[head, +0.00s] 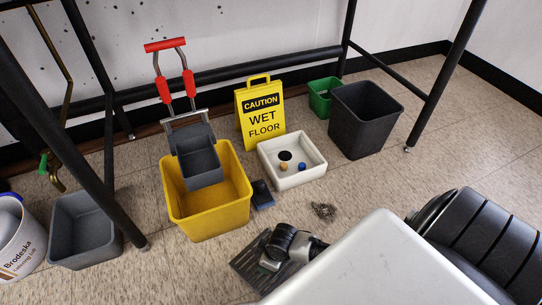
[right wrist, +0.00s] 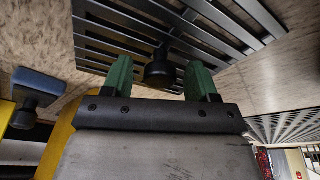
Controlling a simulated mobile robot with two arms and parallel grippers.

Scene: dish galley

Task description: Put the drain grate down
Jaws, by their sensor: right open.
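The dark slatted drain grate (head: 246,266) is low over or on the floor in front of the yellow bucket; I cannot tell if it lies flat on the floor. My right gripper (head: 270,262) is over it and hides part of it. In the right wrist view the grate (right wrist: 115,35) has a round black knob (right wrist: 160,73) standing between the green fingertips of my right gripper (right wrist: 161,80). The fingers are apart, with gaps beside the knob. My left gripper is not in view.
A white square basin (head: 312,174) with a dark hole and two small balls stands behind. Nearby are a yellow mop bucket (head: 215,212), a wet-floor sign (head: 260,112), a black bin (head: 362,125), a blue-topped scrubber (head: 262,196) and a brown clump (head: 324,211).

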